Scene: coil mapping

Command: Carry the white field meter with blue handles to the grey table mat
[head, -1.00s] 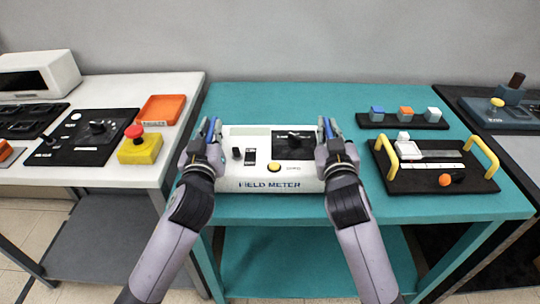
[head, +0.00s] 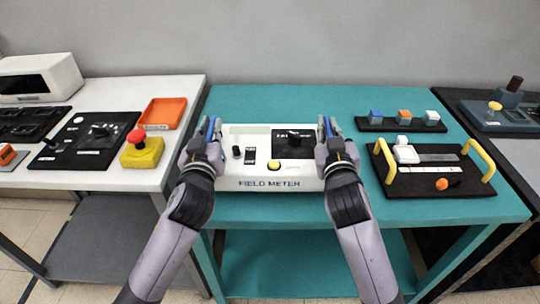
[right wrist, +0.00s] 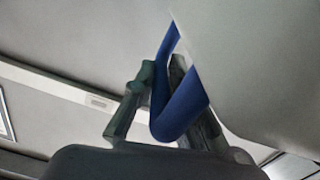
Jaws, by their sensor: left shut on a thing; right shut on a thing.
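The white field meter (head: 268,185) faces me in the middle of the head view, level, over the front of the teal table. My left gripper (head: 213,130) is shut on its left blue handle. My right gripper (head: 328,130) is shut on its right blue handle. The right wrist view shows the blue handle (right wrist: 182,105) between the fingers of that gripper (right wrist: 160,95). Whether the meter's underside clears the tabletop is hard to tell. A grey flat patch (head: 520,151) shows on the black table at the right edge; I cannot tell whether it is the mat.
The teal table (head: 260,100) also bears a black tray with yellow handles (head: 430,187) and a block rack (head: 401,125) at right. The white table (head: 180,95) at left holds a red-topped yellow button box (head: 142,152) and an orange tray (head: 162,113).

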